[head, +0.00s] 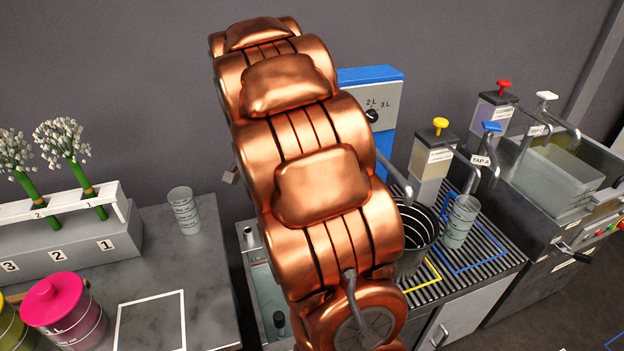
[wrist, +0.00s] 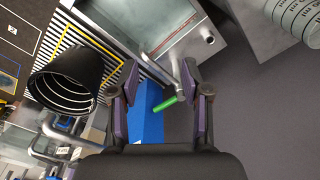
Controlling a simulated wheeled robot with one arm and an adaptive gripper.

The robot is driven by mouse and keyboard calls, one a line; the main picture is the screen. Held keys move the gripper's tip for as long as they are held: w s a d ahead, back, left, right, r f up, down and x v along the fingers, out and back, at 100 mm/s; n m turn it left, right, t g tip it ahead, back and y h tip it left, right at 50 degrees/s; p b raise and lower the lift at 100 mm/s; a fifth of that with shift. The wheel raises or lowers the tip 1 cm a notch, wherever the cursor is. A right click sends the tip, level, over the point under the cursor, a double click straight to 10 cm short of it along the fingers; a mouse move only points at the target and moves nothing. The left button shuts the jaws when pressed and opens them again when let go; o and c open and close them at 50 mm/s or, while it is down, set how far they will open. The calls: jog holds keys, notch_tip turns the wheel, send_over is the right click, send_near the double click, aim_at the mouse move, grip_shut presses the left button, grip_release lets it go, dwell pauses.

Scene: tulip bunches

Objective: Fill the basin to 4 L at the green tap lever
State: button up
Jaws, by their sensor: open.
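The green tap lever (wrist: 165,104) shows in the wrist view as a short green bar beside a blue post (wrist: 147,113). My gripper (wrist: 161,70) is open, and the lever appears between its two fingers; I cannot tell whether they touch it. A sink-like basin (wrist: 178,45) with a red line inside lies beyond the fingertips. In the head view, the basin (head: 262,285) shows only partly, left of my copper arm. The blue post (head: 372,75) carries a dial (head: 372,115) marked 2 L and 3 L. My arm hides the lever and gripper there.
A black bucket (head: 415,240) and a ringed clear cup (head: 460,222) stand on the slatted drainboard at right, near yellow (head: 440,124), blue and red tap knobs. Another ringed cup (head: 184,210) stands on the left counter, with a pink canister (head: 62,315) and a flower rack (head: 60,245).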

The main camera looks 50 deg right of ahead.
jog(key=w+d+f+m, duration=0.3)
jog(key=d, duration=0.6)
jog(key=w+d+f+m+t, duration=0.15)
jog(key=d+f+m, duration=0.25)
jog(key=d, duration=0.5)
jog(key=w+d+f+m, duration=0.3)
jog(key=d, duration=0.6)
jog(key=shift+h, duration=0.4)
jog(key=shift+w+d+f+p, duration=0.1)
jog(key=shift+w+f+p, duration=0.25)
jog(key=shift+f, duration=1)
jog(key=shift+w+f+p, duration=0.2)
jog(key=shift+f+p, duration=0.4)
jog(key=shift+f, duration=0.7)
jog(key=shift+w+d+f+p, duration=0.1)
jog(key=shift+w+f+p, duration=0.25)
jog(key=shift+f, duration=1)
jog(key=shift+s, duration=0.1)
grip_shut()
